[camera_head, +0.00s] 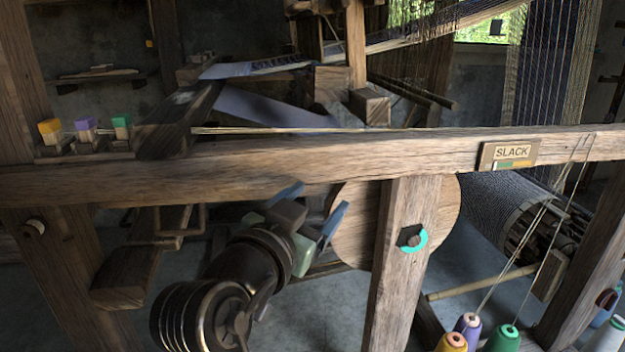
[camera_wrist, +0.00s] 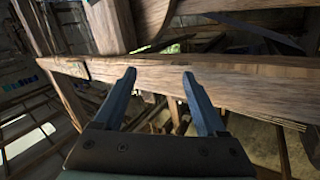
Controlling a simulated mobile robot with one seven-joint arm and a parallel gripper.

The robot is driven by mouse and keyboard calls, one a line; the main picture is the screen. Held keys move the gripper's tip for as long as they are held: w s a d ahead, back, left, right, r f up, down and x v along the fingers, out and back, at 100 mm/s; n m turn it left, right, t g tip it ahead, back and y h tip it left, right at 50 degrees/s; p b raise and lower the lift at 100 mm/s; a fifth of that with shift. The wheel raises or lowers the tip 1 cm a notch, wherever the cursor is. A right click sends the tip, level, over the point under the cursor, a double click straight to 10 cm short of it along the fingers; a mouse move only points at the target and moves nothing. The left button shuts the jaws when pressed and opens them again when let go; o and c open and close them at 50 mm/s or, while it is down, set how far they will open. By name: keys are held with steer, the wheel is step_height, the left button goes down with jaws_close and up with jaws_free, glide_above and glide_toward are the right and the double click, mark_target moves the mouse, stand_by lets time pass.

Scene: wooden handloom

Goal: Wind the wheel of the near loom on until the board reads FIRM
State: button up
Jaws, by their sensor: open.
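The board (camera_head: 509,153) on the front beam of the near loom reads SLACK, with a green and yellow strip below the word. A round wooden wheel (camera_head: 360,236) sits below the beam, partly hidden behind an upright post (camera_head: 402,290). My gripper (camera_head: 315,203) is open and empty, below the beam and just left of the wheel. One finger overlaps the wheel's left edge in the head view; I cannot tell if it touches. In the wrist view, my gripper's (camera_wrist: 158,73) two blue fingers stand apart with a wooden beam beyond them. I cannot make out the wheel there.
The long front beam (camera_head: 280,165) crosses above my gripper. A dark bolt with a cyan arc (camera_head: 418,240) is on the post. Thread cones, including a yellow one (camera_head: 453,343), stand at lower right with threads rising. Several coloured-topped blocks (camera_head: 86,130) line the left.

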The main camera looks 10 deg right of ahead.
steer(key=shift+n+t+y, duration=0.4)
steer(key=shift+n+t, duration=0.1)
steer(key=shift+t, duration=0.3)
steer(key=shift+s+a+r, duration=0.1)
steer(key=shift+a+r, duration=0.1)
steer(key=shift+r, duration=0.5)
steer(key=shift+s+a+r, duration=0.1)
steer(key=shift+a+r, duration=0.1)
steer(key=shift+r, duration=0.45)
steer(key=shift+a+r, duration=0.2)
steer(key=shift+r, duration=0.5)
steer(key=s+a+r+n+t+y+p, duration=0.2)
steer(key=s+a+r+n+t+y, duration=0.15)
steer(key=s+r, duration=0.45)
steer(key=s+a+r+n+t+y+p, duration=0.3)
steer(key=s+r+t, duration=0.15)
steer(key=r, duration=0.65)
steer(key=s+a+r+n+t+y+p, duration=0.25)
steer(key=s+r+t, duration=0.2)
steer(key=r, duration=0.55)
step_height(320, 180, up, 36)
steer(key=p, duration=3.6)
steer(key=shift+a, duration=0.3)
steer(key=shift+w+f+g, duration=0.1)
steer(key=shift+f+g, duration=0.15)
